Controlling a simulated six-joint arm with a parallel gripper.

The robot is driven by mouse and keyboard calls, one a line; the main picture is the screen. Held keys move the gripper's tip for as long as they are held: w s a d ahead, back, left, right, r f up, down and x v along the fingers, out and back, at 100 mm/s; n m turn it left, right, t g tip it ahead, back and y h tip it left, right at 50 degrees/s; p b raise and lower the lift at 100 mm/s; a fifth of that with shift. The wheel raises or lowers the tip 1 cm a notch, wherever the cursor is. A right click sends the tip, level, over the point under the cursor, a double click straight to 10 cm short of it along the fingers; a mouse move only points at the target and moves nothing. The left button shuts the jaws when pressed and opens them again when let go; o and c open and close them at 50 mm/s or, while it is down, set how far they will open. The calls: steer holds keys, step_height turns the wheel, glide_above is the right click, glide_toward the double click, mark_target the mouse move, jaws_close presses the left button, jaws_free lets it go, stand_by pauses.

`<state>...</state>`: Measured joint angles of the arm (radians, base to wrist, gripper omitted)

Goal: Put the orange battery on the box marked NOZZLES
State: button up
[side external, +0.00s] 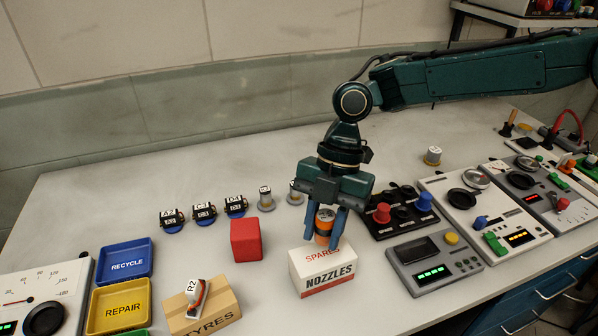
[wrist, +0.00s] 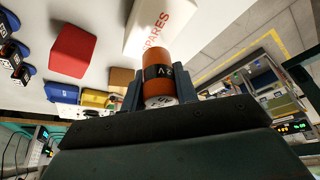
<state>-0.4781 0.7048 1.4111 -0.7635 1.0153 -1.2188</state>
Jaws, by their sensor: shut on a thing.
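The orange battery (side external: 324,224) has a dark band and is held upright between the blue fingers of my gripper (side external: 325,232). The battery also shows in the wrist view (wrist: 158,76), with my gripper (wrist: 157,88) shut on it. The white box marked NOZZLES (side external: 326,272), with SPARES on its top, stands on the bench directly under or just behind the battery. In the wrist view the box (wrist: 146,18) lies beyond the battery's far end. I cannot tell whether the battery's lower end touches the box top.
A red block (side external: 245,240) stands left of the box. A cardboard TYRES box (side external: 205,310) holds an R2 item (side external: 193,290). REPAIR (side external: 121,306) and RECYCLE (side external: 126,262) trays sit further left. Control panels (side external: 434,262) crowd the right. The back of the bench is mostly clear.

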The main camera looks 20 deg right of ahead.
mark_target(323, 243)
steer(key=shift+f, duration=2)
steer(key=shift+f, duration=0.1)
steer(key=o, duration=1)
steer(key=shift+o, duration=0.2)
steer(key=v, duration=1)
steer(key=shift+r, duration=0.25)
steer(key=shift+v, duration=0.85)
steer(key=shift+d+r, duration=0.1)
